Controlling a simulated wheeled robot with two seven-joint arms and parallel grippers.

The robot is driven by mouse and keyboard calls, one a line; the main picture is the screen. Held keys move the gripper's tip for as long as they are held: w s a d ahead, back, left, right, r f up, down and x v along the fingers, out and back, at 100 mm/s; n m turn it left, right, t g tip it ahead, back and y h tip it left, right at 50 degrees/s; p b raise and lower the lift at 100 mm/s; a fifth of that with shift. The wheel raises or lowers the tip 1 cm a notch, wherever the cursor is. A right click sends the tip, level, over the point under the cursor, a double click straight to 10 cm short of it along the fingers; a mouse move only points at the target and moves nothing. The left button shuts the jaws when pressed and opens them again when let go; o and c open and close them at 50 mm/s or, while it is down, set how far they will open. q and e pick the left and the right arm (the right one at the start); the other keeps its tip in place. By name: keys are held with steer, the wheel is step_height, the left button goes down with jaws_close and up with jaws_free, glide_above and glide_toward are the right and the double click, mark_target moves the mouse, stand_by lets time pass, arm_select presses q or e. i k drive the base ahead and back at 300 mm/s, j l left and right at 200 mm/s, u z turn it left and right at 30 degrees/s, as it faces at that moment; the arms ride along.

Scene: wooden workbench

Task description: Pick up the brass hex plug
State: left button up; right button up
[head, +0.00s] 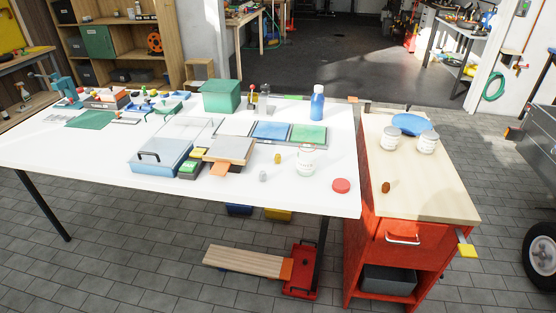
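A small brass-coloured piece (277,158) stands on the white table, left of a white jar with a label (306,159). It looks like the brass hex plug, but it is too small to make out a hex shape. A small grey metal piece (263,176) stands nearer the front edge. A small brown-orange piece (386,187) sits on the wooden top of the red cabinet. Neither of my grippers is in view.
A lidded clear-blue box (160,158), a grey-topped block (229,149) and blue and green trays (271,131) lie left of and behind the brass piece. A red lid (341,185) lies near the front right corner. A blue bottle (317,103) stands at the back.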

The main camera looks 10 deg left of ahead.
mark_target(277, 158)
steer(key=i+l, duration=0.2)
steer(key=i+l+u, duration=0.15)
steer(key=l, duration=0.25)
steer(key=i+l, duration=0.15)
steer(key=l, duration=0.2)
steer(key=i+l+u, duration=0.15)
steer(key=l, duration=0.15)
steer(key=i+l, duration=0.15)
steer(key=l, duration=0.2)
steer(key=u, duration=0.05)
